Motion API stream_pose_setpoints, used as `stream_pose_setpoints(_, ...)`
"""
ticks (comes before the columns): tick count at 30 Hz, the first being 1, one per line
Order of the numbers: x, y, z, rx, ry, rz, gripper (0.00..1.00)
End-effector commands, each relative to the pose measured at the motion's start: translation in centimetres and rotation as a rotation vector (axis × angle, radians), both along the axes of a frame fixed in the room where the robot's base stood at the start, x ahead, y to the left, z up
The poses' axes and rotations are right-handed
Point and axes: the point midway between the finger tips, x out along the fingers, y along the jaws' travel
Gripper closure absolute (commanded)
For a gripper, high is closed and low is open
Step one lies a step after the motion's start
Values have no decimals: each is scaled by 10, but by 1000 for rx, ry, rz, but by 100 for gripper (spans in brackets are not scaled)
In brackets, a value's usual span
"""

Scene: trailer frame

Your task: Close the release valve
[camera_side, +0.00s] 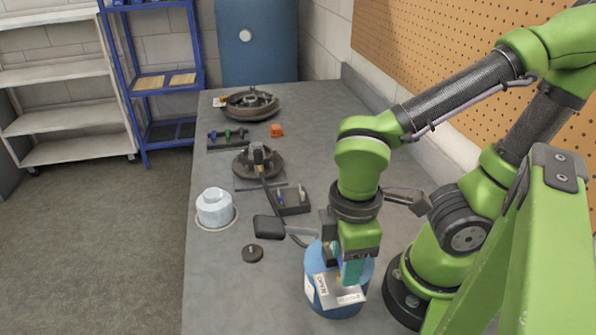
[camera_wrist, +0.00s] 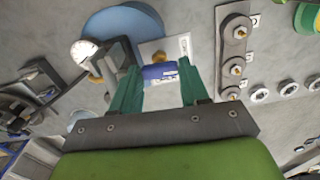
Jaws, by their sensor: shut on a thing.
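A blue cylindrical tank (camera_side: 345,312) stands on the bench below my gripper, with a pale labelled plate (camera_side: 324,287) on it. The tank also shows in the wrist view (camera_wrist: 110,20). My gripper (camera_side: 352,272) points down at the plate. In the wrist view, the green fingers of my gripper (camera_wrist: 160,82) are on either side of a small blue valve handle (camera_wrist: 160,71) and shut on it. The handle lies in front of the white plate (camera_wrist: 178,46). The valve body is mostly hidden by my gripper in the side view.
A round gauge (camera_wrist: 83,51) sits beside the tank. A white canister (camera_side: 214,208), a black disc (camera_side: 252,253) and a dark-headed tool (camera_side: 270,228) lie left of the tank. Brake parts (camera_side: 250,103) are farther back. A pegboard wall (camera_side: 460,50) runs along the right.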

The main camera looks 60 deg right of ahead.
Motion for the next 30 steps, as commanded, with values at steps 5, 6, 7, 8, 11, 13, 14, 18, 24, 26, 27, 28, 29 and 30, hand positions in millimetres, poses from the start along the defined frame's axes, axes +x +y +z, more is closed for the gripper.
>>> stream_pose_setpoints(5, 1, 0, 1, 1, -2, 47, 86)
stream_pose_setpoints(6, 1, 0, 1, 1, -2, 53, 86)
stream_pose_setpoints(7, 1, 0, 1, 1, -2, 56, 86)
stream_pose_setpoints(8, 1, 0, 1, 1, -2, 59, 86)
stream_pose_setpoints(11, 1, 0, 1, 1, -3, 64, 86)
stream_pose_setpoints(13, 1, 0, 1, 1, -3, 65, 86)
stream_pose_setpoints(14, 1, 0, 1, 1, -3, 65, 86)
stream_pose_setpoints(18, 1, 0, 1, 1, -3, 64, 86)
stream_pose_setpoints(24, 1, 0, 1, 1, -3, 64, 37)
stream_pose_setpoints(26, 1, 0, 1, 1, -2, 64, 30)
stream_pose_setpoints(27, 1, 0, 1, 1, -2, 64, 30)
stream_pose_setpoints(28, 1, 0, 0, 0, -3, 64, 30)
stream_pose_setpoints(29, 1, 0, 0, 0, -3, 64, 30)
stream_pose_setpoints(30, 1, 0, 0, -1, -2, 64, 30)
